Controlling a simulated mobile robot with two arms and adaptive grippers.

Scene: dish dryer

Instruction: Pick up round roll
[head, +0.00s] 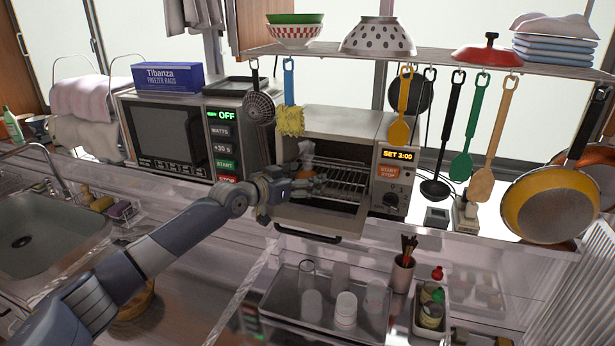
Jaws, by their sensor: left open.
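The toaster oven (342,122) stands on the counter with its front door (318,217) folded down open. A wire rack (348,186) shows inside it. My left arm reaches in from the left, and my left gripper (304,184) is at the left part of the oven's opening, with its fingers open. A small orange-brown patch shows at the fingers; I cannot tell whether it is the round roll. The gripper hides part of the oven's inside. My right gripper is not in view.
A microwave (168,139) stands close on the left of the oven. A yellow duster (290,120), a strainer (259,108) and several utensils hang from the shelf (440,60) above. Below, a tray (283,300) holds glasses. A sink (40,243) is at the left.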

